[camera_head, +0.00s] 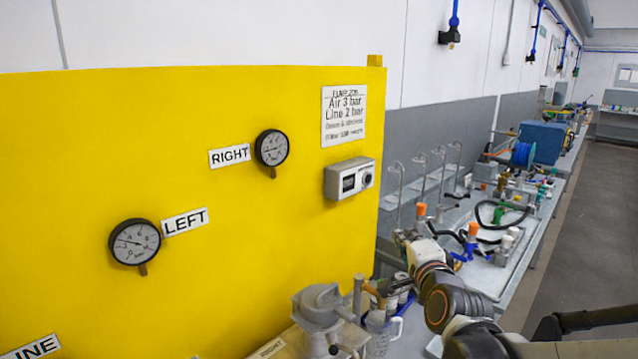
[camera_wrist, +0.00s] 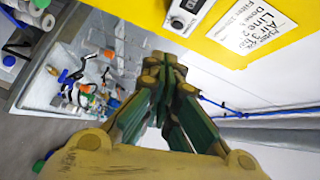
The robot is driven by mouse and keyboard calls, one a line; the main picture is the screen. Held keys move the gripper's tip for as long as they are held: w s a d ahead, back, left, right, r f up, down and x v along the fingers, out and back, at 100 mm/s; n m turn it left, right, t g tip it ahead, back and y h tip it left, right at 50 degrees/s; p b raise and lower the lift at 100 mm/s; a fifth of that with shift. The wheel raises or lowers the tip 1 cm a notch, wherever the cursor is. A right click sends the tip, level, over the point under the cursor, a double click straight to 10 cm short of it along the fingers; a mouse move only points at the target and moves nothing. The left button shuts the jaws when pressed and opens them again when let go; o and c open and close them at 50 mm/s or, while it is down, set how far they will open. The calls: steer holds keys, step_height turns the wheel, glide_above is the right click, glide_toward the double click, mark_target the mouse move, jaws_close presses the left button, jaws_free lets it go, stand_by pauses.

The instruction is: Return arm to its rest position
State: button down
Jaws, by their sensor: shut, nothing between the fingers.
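My arm (camera_head: 455,305) reaches in from the lower right of the head view, bent beside the right edge of the yellow panel (camera_head: 260,240). My gripper (camera_wrist: 167,62) fills the middle of the wrist view, its green and tan fingers closed together with nothing between them. The yellow panel also shows at the top of the wrist view (camera_wrist: 255,18), beyond the fingertips. I cannot tell from the head view exactly how far the fingers are from the panel's edge.
The panel carries a right gauge (camera_head: 271,148), a left gauge (camera_head: 135,243) and a small grey meter (camera_head: 350,179). A cluttered bench (camera_head: 535,240) runs behind; the floor (camera_head: 590,220) at right is clear.

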steer(key=s+f+n+g+b, duration=0.1)
steer(key=s+f+n+g, duration=0.2)
steer(key=s, duration=0.6)
steer(key=s+d+f+n+g+b, duration=0.1)
steer(key=s+f+n+g+b, duration=0.1)
steer(key=s+f+n, duration=0.5)
steer(key=s+f+n+g+b, duration=0.2)
steer(key=s+f+n+g, duration=0.3)
steer(key=s, duration=0.5)
steer(key=shift+s+d+n+h, duration=0.15)
steer(key=shift+s+n+h, duration=0.15)
steer(key=shift+s, duration=0.1)
